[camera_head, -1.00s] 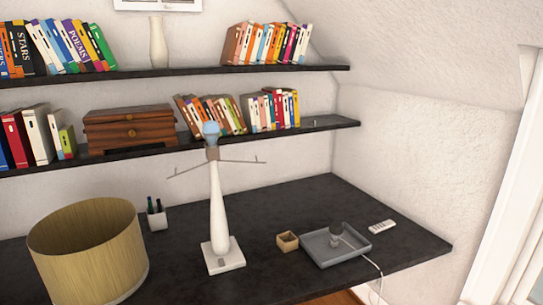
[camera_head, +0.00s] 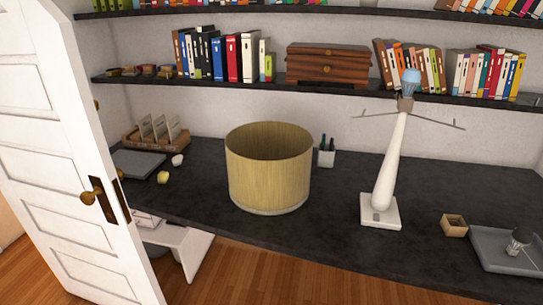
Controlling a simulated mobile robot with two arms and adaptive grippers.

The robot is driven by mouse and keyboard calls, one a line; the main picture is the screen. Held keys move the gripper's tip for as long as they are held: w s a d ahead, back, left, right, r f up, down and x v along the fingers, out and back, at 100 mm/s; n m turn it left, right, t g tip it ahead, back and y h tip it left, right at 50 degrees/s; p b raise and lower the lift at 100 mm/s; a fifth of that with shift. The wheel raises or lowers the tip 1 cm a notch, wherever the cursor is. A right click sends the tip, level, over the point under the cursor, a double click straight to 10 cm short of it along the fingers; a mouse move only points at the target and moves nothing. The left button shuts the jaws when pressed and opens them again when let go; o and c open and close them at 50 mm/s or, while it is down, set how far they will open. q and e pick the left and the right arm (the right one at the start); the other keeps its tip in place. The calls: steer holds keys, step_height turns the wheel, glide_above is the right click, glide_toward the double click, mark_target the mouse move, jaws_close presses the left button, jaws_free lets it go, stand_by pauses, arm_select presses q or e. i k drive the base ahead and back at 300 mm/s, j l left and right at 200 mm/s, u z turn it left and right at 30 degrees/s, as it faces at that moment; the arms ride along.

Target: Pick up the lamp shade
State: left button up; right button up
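The lamp shade (camera_head: 269,176) is a wide, open-topped drum with a tan, wood-like surface. It stands upright on the dark desk (camera_head: 325,236), near the front edge and around the middle of the view. The white lamp base (camera_head: 391,165) stands to its right, with a bare bluish bulb (camera_head: 411,81) on top and thin holder arms spread out below the bulb. The shade is off the lamp and apart from it. Neither of my grippers shows in the view.
A small holder (camera_head: 326,157) with dark bottles stands just behind the shade. A small box (camera_head: 454,225) and a grey tray (camera_head: 510,250) are at right. An organizer (camera_head: 156,135) is at left. A white door (camera_head: 65,150) stands at the left. Shelves of books hang above.

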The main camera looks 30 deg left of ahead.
mark_target(269, 163)
steer(key=u, duration=1)
